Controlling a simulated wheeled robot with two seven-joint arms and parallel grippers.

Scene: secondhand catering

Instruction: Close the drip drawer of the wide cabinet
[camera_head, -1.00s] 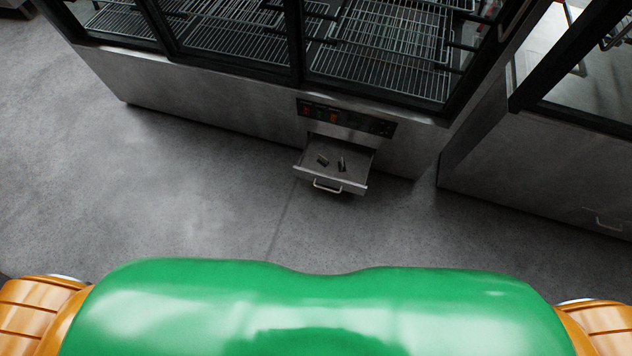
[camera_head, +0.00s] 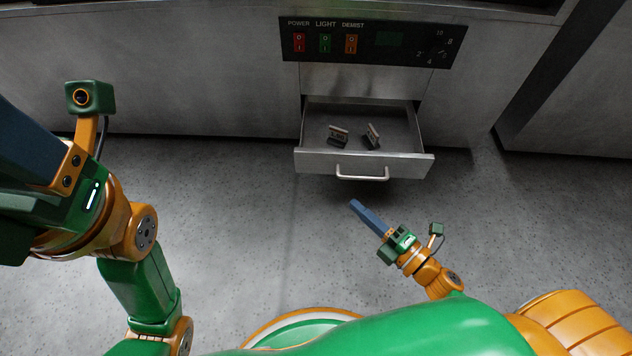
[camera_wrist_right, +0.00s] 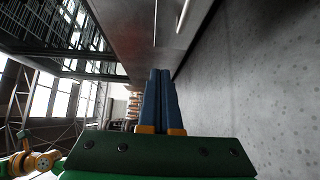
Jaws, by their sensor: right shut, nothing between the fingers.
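The drip drawer (camera_head: 315,163) of the wide cabinet (camera_head: 200,70) is pulled out below the control panel in the head view. Its front carries a pale bar handle (camera_head: 362,177), and two small dark items lie inside. My right gripper (camera_head: 354,205) is shut and empty, in front of the drawer and apart from it, its blue fingers pointing up and left towards the handle. In the right wrist view its fingers (camera_wrist_right: 161,72) lie together beside a steel front. My left gripper (camera_head: 22,140) is at the left edge, well away from the drawer; its fingertips are cut off.
The control panel (camera_head: 373,42) with coloured switches sits above the drawer. Another steel cabinet (camera_head: 580,100) stands at the right, past a dark gap. The grey floor (camera_head: 240,220) before the drawer is clear apart from my arms.

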